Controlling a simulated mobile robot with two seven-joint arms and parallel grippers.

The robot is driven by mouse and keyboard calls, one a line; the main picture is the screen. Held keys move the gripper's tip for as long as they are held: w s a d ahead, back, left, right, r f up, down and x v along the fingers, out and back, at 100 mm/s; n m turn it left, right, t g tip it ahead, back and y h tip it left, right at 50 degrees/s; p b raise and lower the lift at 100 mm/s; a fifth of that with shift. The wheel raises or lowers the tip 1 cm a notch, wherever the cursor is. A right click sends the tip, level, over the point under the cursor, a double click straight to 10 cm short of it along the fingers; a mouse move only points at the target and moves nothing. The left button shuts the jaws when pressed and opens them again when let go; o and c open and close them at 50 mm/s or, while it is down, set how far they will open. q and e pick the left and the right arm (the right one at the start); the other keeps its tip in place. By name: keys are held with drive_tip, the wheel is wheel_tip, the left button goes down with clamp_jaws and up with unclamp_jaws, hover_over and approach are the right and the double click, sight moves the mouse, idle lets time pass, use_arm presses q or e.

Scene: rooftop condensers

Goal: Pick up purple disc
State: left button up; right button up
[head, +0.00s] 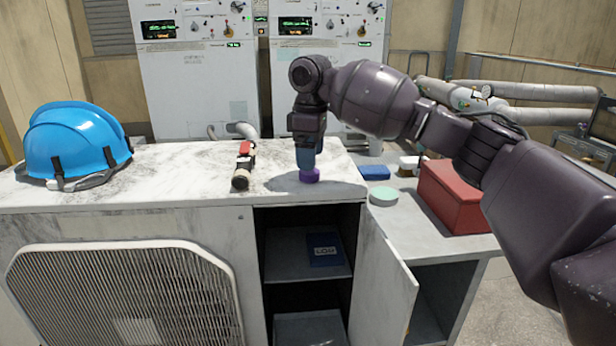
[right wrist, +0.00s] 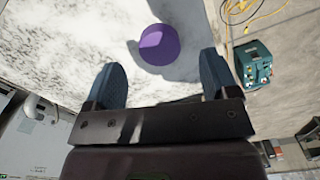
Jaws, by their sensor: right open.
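The purple disc (head: 310,175) lies on the worn white top of the condenser cabinet, near its right edge. My right gripper (head: 306,162) points down just above and beside the disc, and its fingers partly overlap it in the head view. In the right wrist view the disc (right wrist: 159,44) shows whole, a little beyond the line between the fingertips. The right gripper (right wrist: 162,75) is open there, with its two blue-grey fingers apart and nothing between them. My left gripper is in neither view.
A blue hard hat (head: 76,145) and a valve with a red handle (head: 243,165) sit on the white top (head: 150,180). A red box (head: 452,195), a pale green disc (head: 383,196) and a blue block (head: 374,172) are on the lower right surface. A cabinet door (head: 385,285) stands open.

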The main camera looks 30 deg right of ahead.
sight(309, 175)
drive_tip(key=f+b, duration=0.1)
drive_tip(key=f, duration=0.3)
drive_tip(key=shift+w+f, duration=0.1)
drive_tip(key=shift+w, duration=0.1)
drive_tip(key=shift+s+r, duration=0.1)
drive_tip(key=shift+r, duration=0.1)
drive_tip(key=shift+c, duration=0.3)
drive_tip(key=c, duration=1)
drive_tip(key=shift+o, duration=0.2)
